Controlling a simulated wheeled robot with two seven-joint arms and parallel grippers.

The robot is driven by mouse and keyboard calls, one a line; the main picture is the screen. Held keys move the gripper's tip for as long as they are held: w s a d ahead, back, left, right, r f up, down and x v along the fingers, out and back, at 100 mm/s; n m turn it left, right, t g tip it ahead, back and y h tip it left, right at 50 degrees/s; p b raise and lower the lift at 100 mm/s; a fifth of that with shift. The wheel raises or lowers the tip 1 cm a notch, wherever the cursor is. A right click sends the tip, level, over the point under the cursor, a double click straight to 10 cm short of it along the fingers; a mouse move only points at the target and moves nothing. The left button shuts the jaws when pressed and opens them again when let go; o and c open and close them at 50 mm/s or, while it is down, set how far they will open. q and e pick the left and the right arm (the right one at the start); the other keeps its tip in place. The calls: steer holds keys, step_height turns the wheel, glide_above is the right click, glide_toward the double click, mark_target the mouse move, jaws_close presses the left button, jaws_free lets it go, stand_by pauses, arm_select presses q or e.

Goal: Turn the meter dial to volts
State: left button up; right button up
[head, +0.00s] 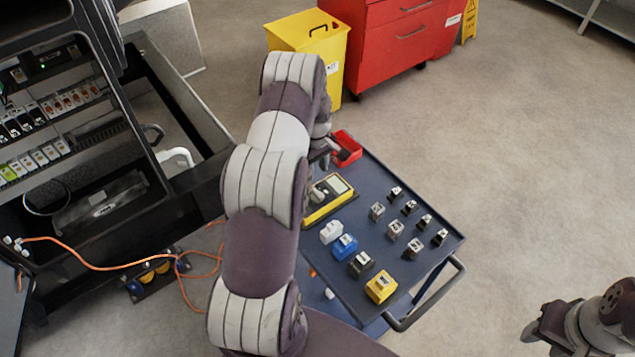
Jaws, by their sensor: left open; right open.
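The yellow meter (341,208) lies on the dark blue cart top (385,293), with a pale screen (338,184) at its far end. Its dial (317,195) is partly hidden by my arm, and I cannot read its setting. My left gripper (338,152) is just beyond the meter's far end, by a small red tray. It is open, partly hidden behind its own wrist, and I see nothing held in it. My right gripper (532,334) is open at the lower right, out over the floor and away from the cart.
Several small grey and black blocks (395,229) stand on the cart, with white, blue (344,247) and yellow (380,288) ones nearer. The red tray (349,143) is at the far corner. An open black cabinet (95,205) with an orange cable (95,266) stands left.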

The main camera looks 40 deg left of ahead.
mark_target(317, 192)
arm_select(q)
steer(key=f+p, duration=0.1)
steer(key=f, duration=0.5)
steer(key=f+p, duration=0.1)
steer(key=f, duration=0.2)
steer(key=shift+w+f+p, duration=0.25)
steer(key=shift+w+p, duration=0.05)
steer(key=shift+w, duration=0.05)
steer(key=shift+s+f, duration=0.15)
steer(key=shift+f, duration=0.5)
jaws_close()
